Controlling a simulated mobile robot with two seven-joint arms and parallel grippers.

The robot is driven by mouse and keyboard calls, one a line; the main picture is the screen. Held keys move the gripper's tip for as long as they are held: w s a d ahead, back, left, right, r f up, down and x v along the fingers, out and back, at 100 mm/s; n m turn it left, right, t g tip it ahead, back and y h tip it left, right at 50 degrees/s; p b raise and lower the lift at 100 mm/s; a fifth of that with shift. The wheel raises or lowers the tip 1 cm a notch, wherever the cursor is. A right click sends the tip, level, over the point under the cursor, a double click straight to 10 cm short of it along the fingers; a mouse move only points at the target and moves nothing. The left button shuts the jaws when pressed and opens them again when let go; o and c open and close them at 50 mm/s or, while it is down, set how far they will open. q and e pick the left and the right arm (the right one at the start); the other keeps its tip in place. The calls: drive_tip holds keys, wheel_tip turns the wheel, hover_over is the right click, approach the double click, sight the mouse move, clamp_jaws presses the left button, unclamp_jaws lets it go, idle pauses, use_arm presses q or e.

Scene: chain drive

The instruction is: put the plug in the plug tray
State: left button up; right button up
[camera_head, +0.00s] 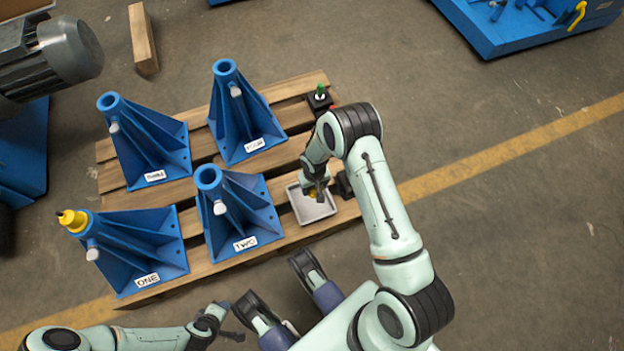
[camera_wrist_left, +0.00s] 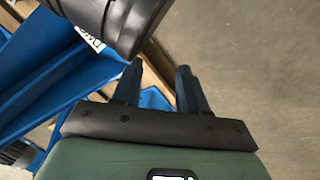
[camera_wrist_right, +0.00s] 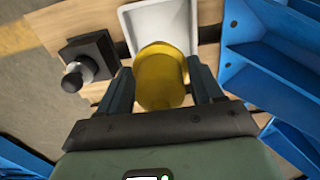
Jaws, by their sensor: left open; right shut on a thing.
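My right gripper (camera_head: 315,191) is shut on a yellow plug (camera_wrist_right: 160,78), which shows large between the fingers in the right wrist view. In the head view only a small yellow part of the plug (camera_head: 312,194) shows under the gripper. The plug tray (camera_head: 318,214) is a shallow pale grey tray on the pallet, directly below or around the plug. Its rim shows behind the plug in the right wrist view (camera_wrist_right: 127,24). I cannot tell whether the plug touches the tray floor. My left gripper (camera_wrist_left: 158,72) is open and empty, low in the head view, away from the tray.
Several blue stands occupy the wooden pallet (camera_head: 285,92); stand ONE (camera_head: 150,250) bears a yellow piece with a dark tip (camera_head: 73,220). Stand TWO (camera_head: 240,215) is left of the tray. A black block with a knob (camera_wrist_right: 88,62) sits beside the tray.

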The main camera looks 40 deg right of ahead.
sight(314, 192)
wheel_tip(314, 192, down, 12)
drive_tip(key=b, duration=0.3)
drive_tip(key=shift+f, duration=0.1)
drive_tip(key=shift+f+b, duration=1.05)
drive_tip(key=shift+f, duration=1.3)
use_arm(q)
drive_tip(key=s+a+f+g, duration=0.1)
drive_tip(key=s+f+g, duration=0.3)
drive_tip(key=s+f, duration=0.3)
drive_tip(key=s, duration=0.4)
drive_tip(key=shift+a+f+n, duration=0.2)
drive_tip(key=shift+n, duration=0.2)
use_arm(e)
drive_tip(key=o, duration=1.1)
drive_tip(key=shift+f, duration=0.1)
use_arm(q)
drive_tip(key=shift+w, duration=0.1)
drive_tip(key=w+d+r+t+p, duration=0.1)
drive_tip(key=w+r+t+p, duration=0.1)
drive_tip(key=w+r+p, duration=0.2)
drive_tip(key=w, duration=0.3)
drive_tip(key=shift+w+r+m+t, duration=0.3)
drive_tip(key=shift+w+t, duration=0.05)
drive_tip(key=shift+t, duration=0.05)
use_arm(e)
wheel_tip(314, 192, up, 12)
drive_tip(key=shift+r, duration=0.2)
